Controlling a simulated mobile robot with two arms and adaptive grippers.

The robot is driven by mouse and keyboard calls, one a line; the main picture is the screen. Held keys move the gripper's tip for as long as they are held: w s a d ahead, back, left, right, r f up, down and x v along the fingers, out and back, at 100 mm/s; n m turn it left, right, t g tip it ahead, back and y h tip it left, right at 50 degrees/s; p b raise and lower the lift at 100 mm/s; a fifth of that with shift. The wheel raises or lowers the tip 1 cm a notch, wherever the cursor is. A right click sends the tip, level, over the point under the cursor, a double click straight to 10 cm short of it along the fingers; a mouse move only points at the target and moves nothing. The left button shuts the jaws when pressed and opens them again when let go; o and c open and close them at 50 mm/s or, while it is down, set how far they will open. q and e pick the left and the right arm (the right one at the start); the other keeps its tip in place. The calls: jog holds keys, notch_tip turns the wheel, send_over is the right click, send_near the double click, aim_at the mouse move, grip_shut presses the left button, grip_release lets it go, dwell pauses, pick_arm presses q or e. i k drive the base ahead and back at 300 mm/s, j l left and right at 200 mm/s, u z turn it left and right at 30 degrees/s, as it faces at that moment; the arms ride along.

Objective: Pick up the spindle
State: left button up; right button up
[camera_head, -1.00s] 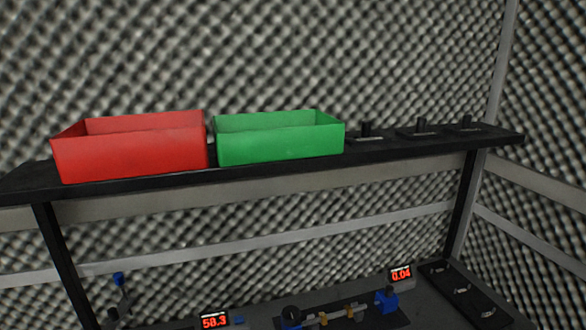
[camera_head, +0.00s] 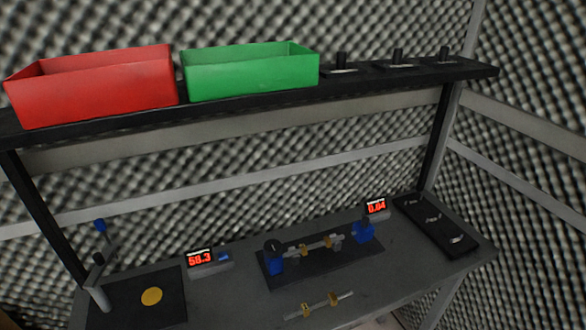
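A spindle-like metal rod with brass-coloured parts (camera_head: 319,305) lies near the front edge of the grey workbench. A similar rod with brass-coloured parts (camera_head: 315,245) sits between two blue supports on a dark base plate (camera_head: 318,263) in the middle of the bench. I cannot tell from the picture which of the two is the task's spindle.
A red bin (camera_head: 95,88) and a green bin (camera_head: 250,75) stand on a black shelf above the workbench (camera_head: 225,290). Small displays (camera_head: 200,258) (camera_head: 375,206) stand on the bench. A dark pad with a yellow disc (camera_head: 152,296) and a blue-tipped lever (camera_head: 100,226) are at left; a dark tray (camera_head: 447,228) is at right.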

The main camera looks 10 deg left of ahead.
aim_at(327, 241)
jog(key=l+u, duration=0.45)
jog(key=l, duration=0.35)
jog(key=l+u, duration=0.5)
jog(key=l, duration=0.35)
